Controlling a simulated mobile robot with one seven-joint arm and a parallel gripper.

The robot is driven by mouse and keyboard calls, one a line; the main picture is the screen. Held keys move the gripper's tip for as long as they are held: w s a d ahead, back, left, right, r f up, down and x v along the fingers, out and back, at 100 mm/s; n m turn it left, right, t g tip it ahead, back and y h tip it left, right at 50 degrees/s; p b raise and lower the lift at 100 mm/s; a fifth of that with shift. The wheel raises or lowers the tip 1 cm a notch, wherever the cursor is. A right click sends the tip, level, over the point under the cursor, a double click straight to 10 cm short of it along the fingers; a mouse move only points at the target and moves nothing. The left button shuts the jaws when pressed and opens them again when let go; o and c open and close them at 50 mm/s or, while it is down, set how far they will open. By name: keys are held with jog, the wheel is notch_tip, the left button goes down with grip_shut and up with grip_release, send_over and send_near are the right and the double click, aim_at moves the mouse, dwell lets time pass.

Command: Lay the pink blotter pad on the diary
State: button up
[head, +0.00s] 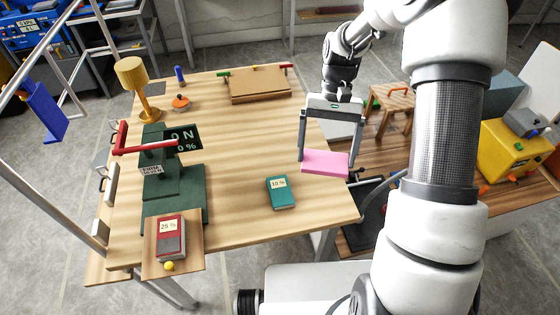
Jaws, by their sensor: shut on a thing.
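My gripper (326,157) is shut on the pink blotter pad (325,166), with one finger at each end of it. The pad looks about level and is held near the table's right edge; its height above the table is hard to tell. A teal book (281,194) marked "10 %" lies on the table, left of and nearer than the pad, with nothing on it. A red book (170,232) marked "25 %" lies at the front left, with a grey patch on its cover. I cannot tell for certain which book is the diary.
A dark green stepped stand with a red lever (133,151) fills the table's left side. A yellow lamp (132,78) and a brown board (259,84) stand at the back. The wooden tabletop (240,140) is clear in the middle.

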jog(key=w+a+f+m+t+y+b, duration=0.1)
jog(key=w+f+m+t+y+b, duration=0.2)
jog(key=f+m+b, duration=0.55)
jog(key=m+p, duration=0.2)
jog(key=m, duration=0.3)
send_over(309, 188)
jog(key=d, duration=0.1)
jog(key=shift+t+y, duration=0.4)
jog(key=f, duration=0.4)
jog(key=shift+w+d+f, duration=0.2)
jog(key=shift+f, duration=2.2)
jog(key=shift+f, duration=0.1)
jog(key=shift+f+b, duration=0.15)
jog(key=shift+b, duration=0.15)
jog(key=o, duration=0.7)
